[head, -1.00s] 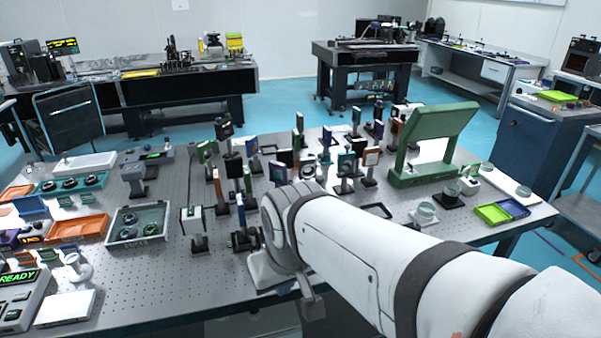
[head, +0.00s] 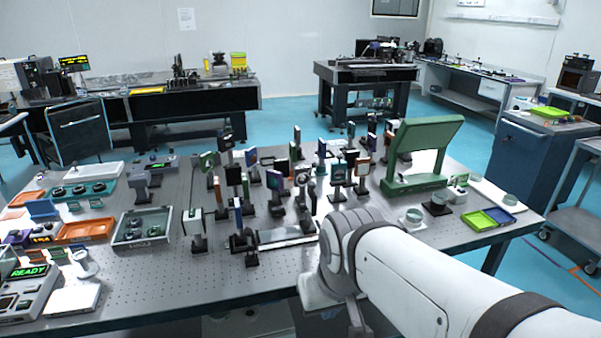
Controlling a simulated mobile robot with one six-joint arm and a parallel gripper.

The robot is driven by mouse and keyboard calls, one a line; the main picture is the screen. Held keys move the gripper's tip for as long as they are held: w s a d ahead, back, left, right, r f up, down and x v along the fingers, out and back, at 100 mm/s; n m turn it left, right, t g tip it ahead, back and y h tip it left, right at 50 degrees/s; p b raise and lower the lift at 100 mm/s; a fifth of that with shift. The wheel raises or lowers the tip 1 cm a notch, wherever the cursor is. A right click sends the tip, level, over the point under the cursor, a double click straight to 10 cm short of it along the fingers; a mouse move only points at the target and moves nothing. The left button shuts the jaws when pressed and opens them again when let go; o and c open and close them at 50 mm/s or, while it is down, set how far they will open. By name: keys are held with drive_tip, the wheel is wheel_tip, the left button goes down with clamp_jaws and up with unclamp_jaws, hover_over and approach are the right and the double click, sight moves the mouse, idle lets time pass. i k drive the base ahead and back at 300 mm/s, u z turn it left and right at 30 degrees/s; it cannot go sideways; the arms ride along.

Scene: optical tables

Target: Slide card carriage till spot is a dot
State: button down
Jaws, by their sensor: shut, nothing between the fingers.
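A short pale rail (head: 285,236) lies near the middle of the optical table's front half. A dark carriage-like mount (head: 241,242) stands at its left end; I cannot be sure that it is the card carriage. A white-faced upright plate (head: 194,222) stands on a black post to the left of the rail. No light spot can be made out on any card. My arm (head: 425,280) reaches in from the lower right, and its bent joint is right of the rail. My gripper is not visible, and I cannot see what it is near.
Many upright optics on posts crowd the table behind the rail. A green tilted frame (head: 424,150) stands at the right. An orange tray (head: 85,230), a grey bin (head: 143,227) and a READY display unit (head: 28,285) are at left. The front middle of the perforated tabletop (head: 200,285) is clear.

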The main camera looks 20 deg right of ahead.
sight(307, 225)
drive_tip(key=i, duration=1)
drive_tip(key=z, duration=0.05)
